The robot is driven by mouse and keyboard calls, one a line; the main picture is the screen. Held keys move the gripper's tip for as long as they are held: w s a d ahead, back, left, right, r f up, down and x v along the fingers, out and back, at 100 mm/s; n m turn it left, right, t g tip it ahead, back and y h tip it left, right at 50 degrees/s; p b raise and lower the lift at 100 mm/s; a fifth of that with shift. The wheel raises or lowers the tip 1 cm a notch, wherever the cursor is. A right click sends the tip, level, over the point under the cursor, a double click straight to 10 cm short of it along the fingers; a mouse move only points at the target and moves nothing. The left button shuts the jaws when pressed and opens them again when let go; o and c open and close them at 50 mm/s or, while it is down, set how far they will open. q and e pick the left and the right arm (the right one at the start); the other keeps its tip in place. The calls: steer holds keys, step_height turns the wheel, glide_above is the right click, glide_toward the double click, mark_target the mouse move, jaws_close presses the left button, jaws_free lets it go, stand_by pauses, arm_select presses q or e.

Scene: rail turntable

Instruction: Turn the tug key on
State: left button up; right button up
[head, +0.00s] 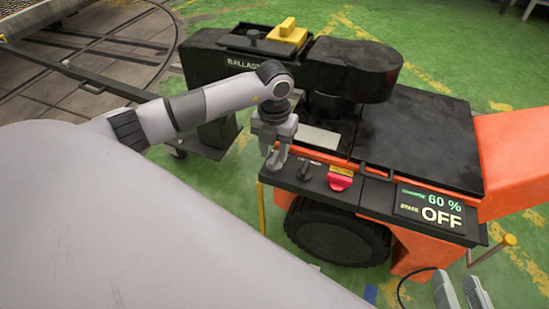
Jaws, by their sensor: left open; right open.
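The orange tug (405,250) has a dark control panel along its near side. A small dark key switch (305,170) sits on the panel, left of a red knob (340,180). The tug's display (430,207) reads charge 60 % and state OFF. My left gripper (276,160) points down at the panel's left end, just left of the key and apart from it in the picture. It is open and holds nothing that I can see. My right gripper (462,290) is open at the bottom right edge, partly cut off, well away from the key.
A black ballast block (215,65) with a yellow piece (287,33) on top stands behind my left arm. A black wheel (335,235) is below the panel. Turntable rails (95,40) lie at the upper left. Green floor shows around the tug.

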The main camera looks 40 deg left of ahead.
arm_select(q)
steer(key=shift+f, duration=0.85)
jaws_close()
